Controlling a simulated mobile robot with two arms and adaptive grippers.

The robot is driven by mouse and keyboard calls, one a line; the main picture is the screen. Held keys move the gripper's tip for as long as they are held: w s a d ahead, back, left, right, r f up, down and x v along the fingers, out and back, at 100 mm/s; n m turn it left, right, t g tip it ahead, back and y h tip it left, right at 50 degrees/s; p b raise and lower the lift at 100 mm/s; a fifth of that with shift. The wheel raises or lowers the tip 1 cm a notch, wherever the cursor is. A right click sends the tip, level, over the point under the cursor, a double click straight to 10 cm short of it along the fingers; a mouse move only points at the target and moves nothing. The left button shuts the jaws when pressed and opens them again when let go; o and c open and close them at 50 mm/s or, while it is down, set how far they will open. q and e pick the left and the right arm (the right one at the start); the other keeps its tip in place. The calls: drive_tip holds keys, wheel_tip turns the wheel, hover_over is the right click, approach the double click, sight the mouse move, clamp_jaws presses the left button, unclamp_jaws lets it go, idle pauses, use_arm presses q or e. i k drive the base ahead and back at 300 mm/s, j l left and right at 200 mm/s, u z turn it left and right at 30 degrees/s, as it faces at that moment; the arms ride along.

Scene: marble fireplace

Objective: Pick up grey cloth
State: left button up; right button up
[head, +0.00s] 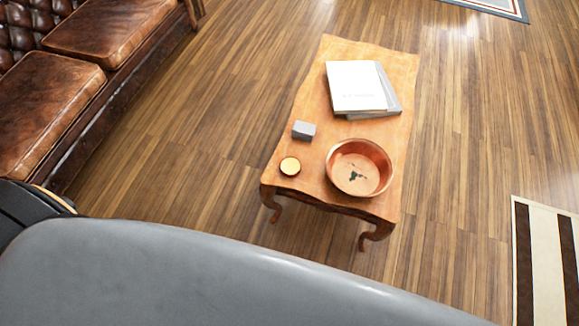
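A small grey block-like thing (303,130) lies on the left side of the wooden coffee table (312,92). It is the only small grey item I see, and it may be the grey cloth; it looks like a compact, folded or boxy shape with a lighter top. Neither of my grippers is in the head view. Nothing touches the grey thing, and its top is unobstructed.
A copper-coloured bowl (372,150) and a small round yellow-topped item (290,166) stand at the table's near end. White books (355,86) lie farther back. A brown leather sofa (45,110) is at left, a striped rug (548,260) at right. Wooden floor between is clear.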

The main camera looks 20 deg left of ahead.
sight(302, 130)
drive_tip(key=i+j+z, duration=0.1)
drive_tip(key=j+z, duration=0.15)
drive_tip(key=z, duration=0.2)
drive_tip(key=j+z, duration=0.25)
drive_tip(key=z, duration=0.2)
drive_tip(key=j+z, duration=0.3)
drive_tip(key=z, duration=0.2)
drive_tip(key=j+z, duration=0.1)
drive_tip(key=j, duration=0.4)
drive_tip(key=k+j, duration=0.15)
drive_tip(key=j, duration=0.35)
drive_tip(key=k+j+z, duration=0.15)
drive_tip(key=j, duration=0.35)
drive_tip(key=j+z, duration=0.1)
drive_tip(key=j, duration=0.4)
